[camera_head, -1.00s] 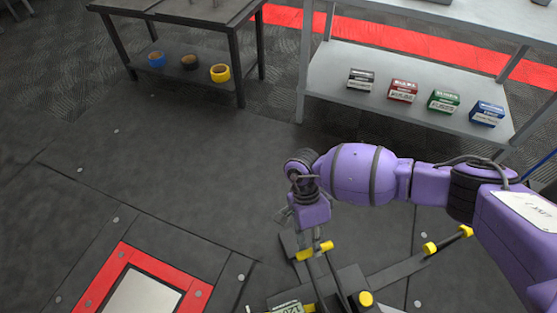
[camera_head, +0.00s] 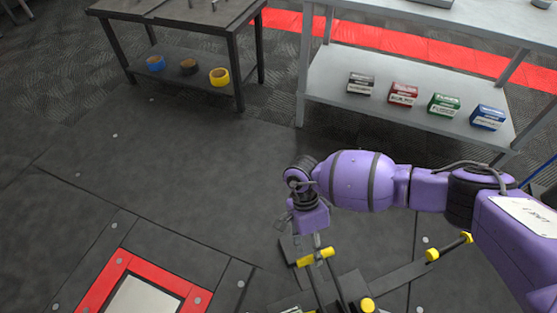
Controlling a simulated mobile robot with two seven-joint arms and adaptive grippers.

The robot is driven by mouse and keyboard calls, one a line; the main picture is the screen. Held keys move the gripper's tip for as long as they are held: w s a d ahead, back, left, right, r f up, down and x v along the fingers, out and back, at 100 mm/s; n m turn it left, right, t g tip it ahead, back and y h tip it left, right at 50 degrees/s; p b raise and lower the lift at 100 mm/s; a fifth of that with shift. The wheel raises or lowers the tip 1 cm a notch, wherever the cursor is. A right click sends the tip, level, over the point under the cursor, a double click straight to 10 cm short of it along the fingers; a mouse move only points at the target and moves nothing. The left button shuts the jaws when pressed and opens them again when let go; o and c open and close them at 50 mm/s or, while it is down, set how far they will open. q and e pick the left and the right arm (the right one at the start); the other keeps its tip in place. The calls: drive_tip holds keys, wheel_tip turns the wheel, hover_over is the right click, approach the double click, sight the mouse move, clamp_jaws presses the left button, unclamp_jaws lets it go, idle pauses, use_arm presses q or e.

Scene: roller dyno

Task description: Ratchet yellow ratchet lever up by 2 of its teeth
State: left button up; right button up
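A dark device (camera_head: 352,284) stands on the floor at the bottom of the view, partly cut off by the frame edge. A yellow grip bar (camera_head: 316,257) sits across two thin dark rods of it. I take this for the yellow ratchet lever, but cannot be sure. My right gripper (camera_head: 317,243) points down right at the yellow bar. Its fingers are small and partly hidden, so I cannot tell whether they are closed around the bar or only against it. My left gripper is not in view.
The device has a round yellow knob (camera_head: 368,305) and a long dark arm (camera_head: 400,275) with yellow ends to the right. A red-framed plate (camera_head: 95,290) lies at lower left. A shelf (camera_head: 330,88) with small boxes and a dark table (camera_head: 180,45) stand behind. The floor between is clear.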

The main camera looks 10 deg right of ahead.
drive_tip(key=shift+w, duration=0.1)
drive_tip(key=v, duration=1.2)
